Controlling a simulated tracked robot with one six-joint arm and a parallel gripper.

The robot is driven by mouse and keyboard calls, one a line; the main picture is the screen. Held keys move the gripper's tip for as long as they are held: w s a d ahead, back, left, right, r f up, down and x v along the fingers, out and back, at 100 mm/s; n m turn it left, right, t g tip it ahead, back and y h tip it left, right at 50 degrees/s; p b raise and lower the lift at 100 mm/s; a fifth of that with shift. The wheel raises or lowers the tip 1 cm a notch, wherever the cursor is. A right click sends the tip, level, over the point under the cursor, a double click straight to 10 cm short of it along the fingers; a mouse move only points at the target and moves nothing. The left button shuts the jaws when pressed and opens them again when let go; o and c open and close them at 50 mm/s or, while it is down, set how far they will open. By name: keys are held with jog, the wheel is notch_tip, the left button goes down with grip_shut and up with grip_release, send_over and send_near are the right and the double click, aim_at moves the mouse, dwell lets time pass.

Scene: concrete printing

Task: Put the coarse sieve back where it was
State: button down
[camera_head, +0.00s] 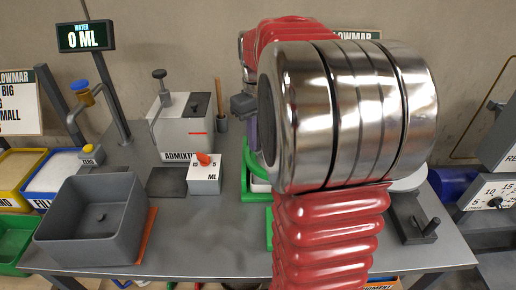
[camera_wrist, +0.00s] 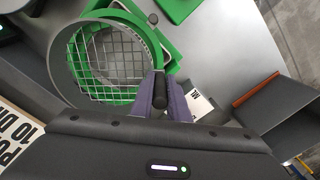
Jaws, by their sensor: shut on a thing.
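In the head view, part of a green ring (camera_head: 249,158) shows left of my red arm, above a green base (camera_head: 252,196). My arm hides most of both, and the fingertips there are mostly covered.
A grey open bin (camera_head: 95,222) stands at the table's front left. The admixture dispenser (camera_head: 180,128) and its white dial box (camera_head: 205,178) stand left of my arm. Another green piece (camera_wrist: 178,8) shows in the wrist view.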

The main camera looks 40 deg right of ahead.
jog(key=shift+f, duration=1.85)
jog(key=c, duration=1.7)
grip_release()
notch_tip(320, 180, up, 12)
